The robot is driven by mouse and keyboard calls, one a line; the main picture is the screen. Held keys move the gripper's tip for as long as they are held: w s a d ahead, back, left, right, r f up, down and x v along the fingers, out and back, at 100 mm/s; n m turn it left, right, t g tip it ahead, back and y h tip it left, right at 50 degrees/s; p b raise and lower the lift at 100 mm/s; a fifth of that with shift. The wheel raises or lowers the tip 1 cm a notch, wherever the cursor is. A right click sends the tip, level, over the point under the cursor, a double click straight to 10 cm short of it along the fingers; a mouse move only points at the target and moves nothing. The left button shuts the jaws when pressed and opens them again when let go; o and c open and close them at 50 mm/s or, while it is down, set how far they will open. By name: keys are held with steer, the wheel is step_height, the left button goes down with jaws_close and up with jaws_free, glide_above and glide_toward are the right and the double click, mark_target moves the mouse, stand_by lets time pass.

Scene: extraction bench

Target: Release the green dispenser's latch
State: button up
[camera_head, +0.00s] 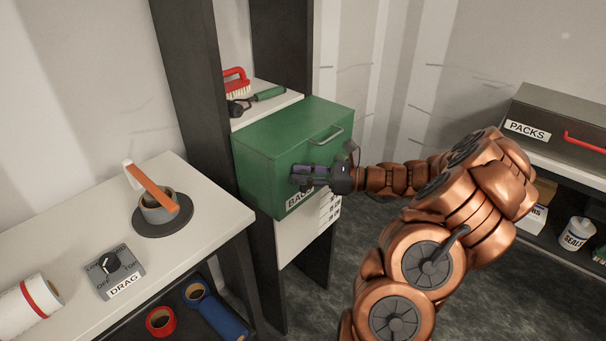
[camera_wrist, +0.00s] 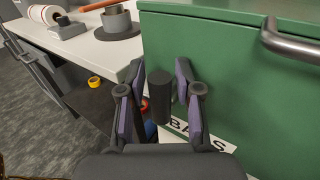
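The green dispenser (camera_head: 262,146) is a box with a metal handle (camera_head: 326,135) and a partly covered "BAGS" label on its front. The wrist view shows its green front (camera_wrist: 230,75) and the handle (camera_wrist: 288,42) at upper right. A dark upright cylinder (camera_wrist: 160,97), possibly the latch, stands at the front's left part, above the label (camera_wrist: 200,137). My gripper (camera_head: 300,174) is at the dispenser's front, below and left of the handle. In the wrist view my gripper (camera_wrist: 161,92) is open, with one finger on each side of the cylinder and visible gaps between.
A white bench (camera_head: 205,222) is at left with a tape roll (camera_head: 158,209) and a "DRAG" switch box (camera_head: 115,270). A dark "PACKS" box (camera_head: 555,120) stands at right. The floor between is open.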

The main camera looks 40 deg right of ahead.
jaws_close()
steer(key=shift+a, duration=0.1)
steer(key=n+h+b, duration=0.1)
steer(key=n, duration=0.1)
steer(key=a+n+g+h+b, duration=0.1)
steer(key=n+h+b, duration=0.1)
steer(key=a+f+n+h+b, duration=0.1)
steer(key=n, duration=0.1)
steer(key=shift+s+f+g+h+b, duration=0.1)
steer(key=shift+s+g+h+b, duration=0.15)
steer(key=shift+g+h+b, duration=0.15)
steer(key=n+h+b, duration=0.1)
steer(key=b, duration=0.1)
steer(key=f+n+h+b, duration=0.1)
steer(key=n+h+b, duration=0.1)
steer(key=shift+s+a+f+b, duration=0.1)
steer(key=shift+a+f+b, duration=0.05)
steer(key=shift+a+b, duration=0.25)
steer(key=n+h+b, duration=0.2)
steer(key=b, duration=0.1)
steer(key=shift+f+h, duration=0.3)
steer(key=shift+f, duration=0.1)
steer(key=shift+t+b, duration=0.3)
